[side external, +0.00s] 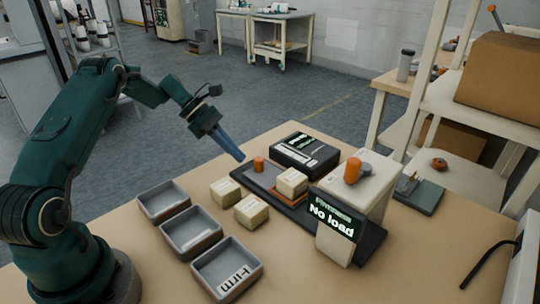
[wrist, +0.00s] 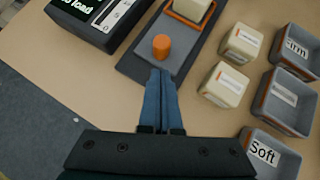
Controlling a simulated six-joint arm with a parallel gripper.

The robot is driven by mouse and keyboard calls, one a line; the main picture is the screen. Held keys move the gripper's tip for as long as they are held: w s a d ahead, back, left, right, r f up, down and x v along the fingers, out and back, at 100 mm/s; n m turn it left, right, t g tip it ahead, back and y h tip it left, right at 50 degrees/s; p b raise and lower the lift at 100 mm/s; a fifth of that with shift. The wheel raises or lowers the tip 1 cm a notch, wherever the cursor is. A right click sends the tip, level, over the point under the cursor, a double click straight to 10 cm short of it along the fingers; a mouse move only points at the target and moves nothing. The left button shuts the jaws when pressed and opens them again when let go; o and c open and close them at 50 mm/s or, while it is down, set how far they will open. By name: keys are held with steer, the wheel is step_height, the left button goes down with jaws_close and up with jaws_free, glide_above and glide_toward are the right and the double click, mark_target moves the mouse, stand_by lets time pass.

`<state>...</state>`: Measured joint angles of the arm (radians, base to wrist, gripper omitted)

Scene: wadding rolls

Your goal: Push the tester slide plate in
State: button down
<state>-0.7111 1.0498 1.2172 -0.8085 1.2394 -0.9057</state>
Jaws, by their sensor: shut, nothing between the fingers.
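The slide plate (side external: 263,177) is a flat grey plate with an upright orange knob (side external: 259,164), on the tester's long dark base (side external: 338,232). In the wrist view the plate (wrist: 186,46) shows its knob (wrist: 162,46) near the end closest to me. A pale block (side external: 292,180) sits in an orange frame on the plate, beside the tester's beige head (side external: 372,185). The tester's display reads "No load". My gripper (side external: 241,158) is shut and empty, its blue fingers pointing down. In the wrist view its fingertips (wrist: 160,72) are close to the plate's knob end; contact cannot be told.
Two loose pale blocks (side external: 225,191) (side external: 251,210) lie between the base and three grey trays (side external: 163,201) (side external: 192,233) (side external: 227,268). Tray labels include "Firm" and "Soft". A black box with a screen (side external: 304,154) stands behind the base.

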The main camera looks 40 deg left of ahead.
mark_target(289, 182)
steer(key=shift+w+d, duration=0.45)
steer(key=shift+d, duration=0.4)
steer(key=shift+d, duration=0.2)
steer(key=d, duration=1.4)
steer(key=shift+d, duration=0.3)
